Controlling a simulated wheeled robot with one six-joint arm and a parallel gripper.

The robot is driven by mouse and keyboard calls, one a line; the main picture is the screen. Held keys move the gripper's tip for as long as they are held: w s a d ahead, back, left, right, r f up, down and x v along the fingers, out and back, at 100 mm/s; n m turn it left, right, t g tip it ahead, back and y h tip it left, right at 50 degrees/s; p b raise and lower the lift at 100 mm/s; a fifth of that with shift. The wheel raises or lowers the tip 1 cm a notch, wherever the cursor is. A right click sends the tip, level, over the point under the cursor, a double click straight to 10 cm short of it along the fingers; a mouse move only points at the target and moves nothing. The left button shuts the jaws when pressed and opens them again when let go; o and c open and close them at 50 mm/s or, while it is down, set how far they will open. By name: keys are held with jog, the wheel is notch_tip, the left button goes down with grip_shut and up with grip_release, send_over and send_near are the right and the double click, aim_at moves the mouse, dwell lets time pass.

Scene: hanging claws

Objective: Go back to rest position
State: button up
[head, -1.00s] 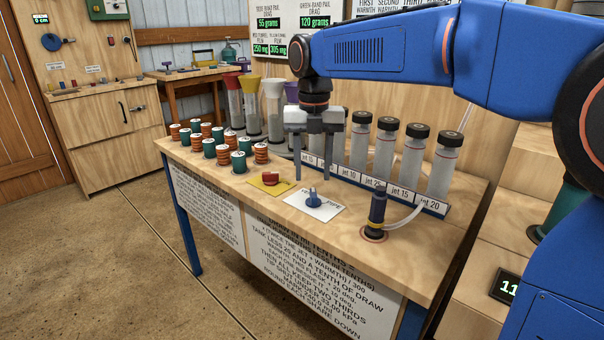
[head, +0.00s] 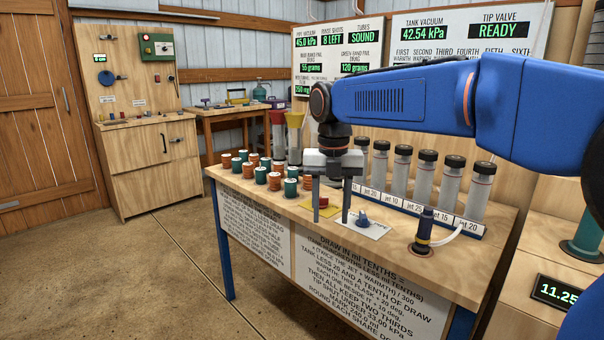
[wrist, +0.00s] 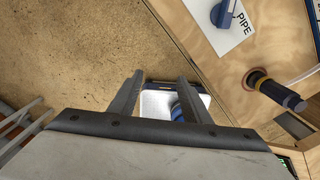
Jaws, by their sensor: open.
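My gripper (head: 331,215) hangs with its two fingers apart, pointing down, with nothing between them in the head view. In that view its fingers cross the red piece (head: 323,202) on the yellow card (head: 310,208) and stand left of the blue piece (head: 362,219) on the white card (head: 377,231). In the wrist view my gripper (wrist: 160,80) points at the floor, with the bench top (wrist: 225,75) off to the upper right. The blue piece (wrist: 222,14) and white card (wrist: 232,40) show there too, apart from the fingers.
Green and orange spools (head: 262,176) stand in rows at the bench's left. Capped jet tubes (head: 424,178) line its back right. A dark upright fitting (head: 424,228) with a hose stands near the front right. Open floor (head: 150,260) lies left.

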jog(key=s+d+f+m+t, duration=0.3)
jog(key=s+d+f+m, duration=0.1)
jog(key=s+d+m, duration=1.25)
jog(key=s+d+f+m+t, duration=0.1)
jog(key=s+d+f+m, duration=0.2)
jog(key=m, duration=0.6)
jog(key=s+d+f+m, duration=0.3)
jog(key=s+f+m, duration=0.4)
jog(key=m, duration=0.2)
jog(key=shift+f+m+t, duration=0.35)
jog(key=shift+f+t, duration=0.05)
